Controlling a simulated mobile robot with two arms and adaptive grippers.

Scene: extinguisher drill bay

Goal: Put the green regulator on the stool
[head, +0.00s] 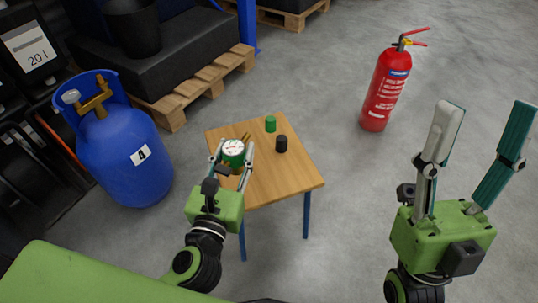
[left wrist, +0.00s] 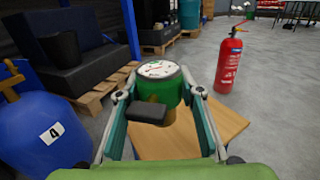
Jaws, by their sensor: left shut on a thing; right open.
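The green regulator (head: 233,152), with a white dial on top, is between the fingers of my left gripper (head: 232,163), which is shut on it. A brass part shows just behind it. The regulator is over the left part of the wooden stool (head: 283,184); I cannot tell whether it touches the top. In the left wrist view the regulator (left wrist: 157,88) is upright between the fingers, with the stool top (left wrist: 222,122) below and behind it. My right gripper (head: 487,108) is open and empty, to the right of the stool.
A blue gas cylinder (head: 125,160) stands to the left, a red fire extinguisher (head: 385,90) to the right. A loaded pallet (head: 205,82) is behind. Floor right of the stool is clear.

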